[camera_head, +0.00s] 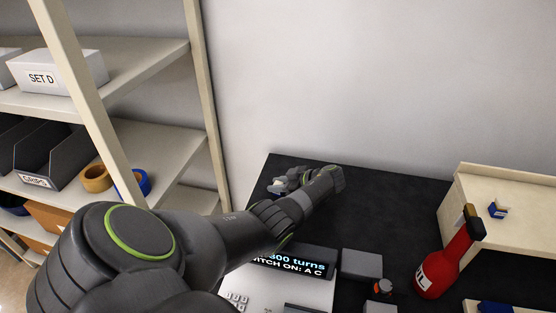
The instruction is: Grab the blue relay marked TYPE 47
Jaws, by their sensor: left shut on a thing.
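My left arm reaches from the lower left over the dark tabletop, and its wrist bends back at the far end. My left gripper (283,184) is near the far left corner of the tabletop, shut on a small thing. Pale and bluish patches show at its fingers; the held thing is mostly hidden and I cannot read any marking on it. A small blue and white block (498,210) sits on the wooden box at the right; no marking is readable on it. I cannot tell which piece is the TYPE 47 relay. My right gripper is out of view.
The dark tabletop (385,200) is clear in the middle. A device with a lit display (292,262), a grey block (361,264) and a red bottle (446,262) stand nearer. A wooden box (510,235) is at the right. Shelves (150,70) with bins and tape stand left.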

